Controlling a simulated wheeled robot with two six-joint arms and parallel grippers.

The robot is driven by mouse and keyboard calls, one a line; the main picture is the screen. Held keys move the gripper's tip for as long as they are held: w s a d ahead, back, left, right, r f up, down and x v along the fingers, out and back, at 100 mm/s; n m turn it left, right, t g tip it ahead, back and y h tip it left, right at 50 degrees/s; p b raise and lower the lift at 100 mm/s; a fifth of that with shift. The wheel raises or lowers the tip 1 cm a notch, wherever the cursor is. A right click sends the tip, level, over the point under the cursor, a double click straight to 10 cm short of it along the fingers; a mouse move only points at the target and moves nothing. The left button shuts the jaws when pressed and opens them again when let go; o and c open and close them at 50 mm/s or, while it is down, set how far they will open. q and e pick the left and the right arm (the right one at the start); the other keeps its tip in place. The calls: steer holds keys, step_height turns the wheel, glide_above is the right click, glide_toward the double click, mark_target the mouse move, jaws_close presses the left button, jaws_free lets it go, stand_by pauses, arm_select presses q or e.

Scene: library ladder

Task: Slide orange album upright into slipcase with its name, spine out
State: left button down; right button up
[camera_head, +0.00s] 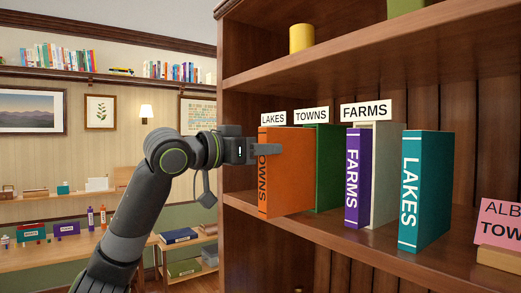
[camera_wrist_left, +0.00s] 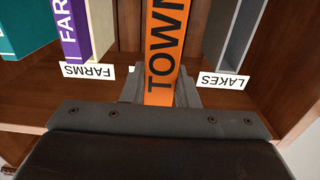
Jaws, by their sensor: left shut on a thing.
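The orange album (camera_head: 290,172), marked TOWNS, stands upright with its lettered spine toward me. My left gripper (camera_head: 262,148) is shut on it near the top of the spine; the wrist view shows its jaws (camera_wrist_left: 160,92) on both sides of the orange spine (camera_wrist_left: 162,50). A green slipcase (camera_head: 326,165) under the TOWNS label (camera_head: 311,116) is behind the album and partly hidden by it. I cannot tell whether the album's rear edge is inside its mouth. The LAKES label (camera_head: 273,118) is also visible; its blue-grey slipcase (camera_wrist_left: 236,30) shows in the wrist view. My right gripper is out of view.
A purple FARMS album (camera_head: 353,178) stands by the pale slipcase (camera_head: 386,170) under the FARMS label (camera_head: 366,111). A teal LAKES album (camera_head: 425,190) stands to the right. A pink card (camera_head: 497,222) is at far right. The shelf board (camera_head: 350,245) is bare in front.

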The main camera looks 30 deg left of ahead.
arm_select(q)
steer(key=shift+x, duration=5)
steer(key=c, duration=1.1)
jaws_free()
steer(key=shift+r, duration=0.1)
steer(key=shift+o, duration=0.3)
steer(key=shift+s, duration=0.1)
steer(key=shift+s+a+f+b, duration=0.1)
steer(key=shift+s+f+b, duration=0.1)
steer(key=shift+s+b, duration=0.1)
steer(key=b, duration=0.9)
glide_toward(297, 149)
steer(key=s+a, duration=0.1)
steer(key=s, duration=0.1)
steer(key=s+a, duration=0.2)
steer(key=shift+s+a+r, duration=0.1)
steer(key=shift+s+a, duration=0.1)
